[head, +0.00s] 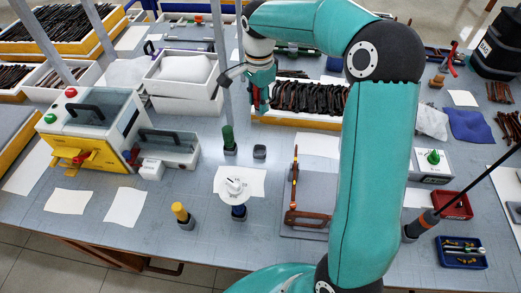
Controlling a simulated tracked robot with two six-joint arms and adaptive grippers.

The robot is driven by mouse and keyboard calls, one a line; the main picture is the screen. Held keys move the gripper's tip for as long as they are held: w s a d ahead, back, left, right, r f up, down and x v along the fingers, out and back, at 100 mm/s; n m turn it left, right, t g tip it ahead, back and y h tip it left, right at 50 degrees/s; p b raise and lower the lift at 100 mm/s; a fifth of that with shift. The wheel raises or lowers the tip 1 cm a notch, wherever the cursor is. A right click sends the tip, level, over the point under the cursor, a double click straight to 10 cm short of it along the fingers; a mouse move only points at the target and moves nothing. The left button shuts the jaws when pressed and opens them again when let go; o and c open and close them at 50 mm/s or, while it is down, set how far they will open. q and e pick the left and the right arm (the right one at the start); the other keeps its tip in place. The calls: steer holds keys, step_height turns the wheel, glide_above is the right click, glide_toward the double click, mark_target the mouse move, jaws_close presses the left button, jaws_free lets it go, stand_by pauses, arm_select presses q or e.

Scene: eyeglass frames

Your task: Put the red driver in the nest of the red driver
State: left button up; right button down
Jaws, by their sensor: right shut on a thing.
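My right gripper (261,88) hangs at the upper middle, its arm coming up from the lower right. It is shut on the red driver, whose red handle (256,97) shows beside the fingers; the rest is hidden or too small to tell. It is held in front of the white tray of dark frames. A small dark empty nest (260,152) stands on the bench below and nearer. A green driver (228,137) stands upright in a nest just left of it. A yellow driver (180,211) stands upright nearer the front. My left gripper is not in view.
A machine with yellow front (83,161) stands left. A grey pole (220,55) rises left of the gripper.

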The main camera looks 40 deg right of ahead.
step_height(320, 180, down, 14)
steer(key=shift+f+p, duration=0.1)
steer(key=shift+p, duration=0.6)
step_height(320, 180, down, 4)
steer(key=shift+r+p, duration=0.15)
steer(key=shift+p, duration=0.15)
steer(key=shift+f, duration=0.4)
steer(key=c, duration=0.8)
jaws_free()
